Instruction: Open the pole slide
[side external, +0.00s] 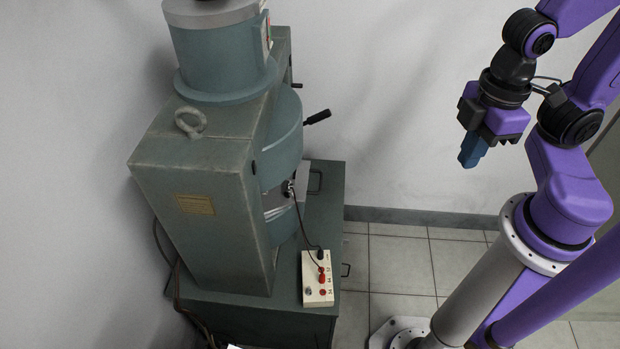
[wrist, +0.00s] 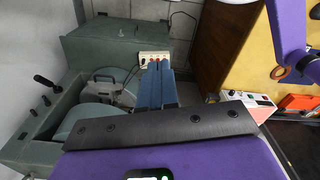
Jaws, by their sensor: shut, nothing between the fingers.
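The large green-grey magnet (side external: 205,225) stands on a dark green cabinet at the left of the side view. A black-knobbed lever (side external: 317,117) sticks out of its right side. The gap below the upper round pole housing (side external: 283,140) is partly hidden, so I cannot tell how the pole slide stands. In the wrist view the magnet lies at the left, with a black-knobbed lever (wrist: 43,80) and a pale plate with a dark handle (wrist: 103,82) near the round pole parts. My gripper (side external: 470,160) is shut and empty, well right of the magnet; its blue fingers (wrist: 157,75) show in the wrist view.
A cream box with red terminals (side external: 317,278) sits on the cabinet top (side external: 325,195), wired toward the gap. Open air lies between the magnet and my gripper, above the tiled floor (side external: 400,262). A wooden surface (wrist: 262,60) with tools is right in the wrist view.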

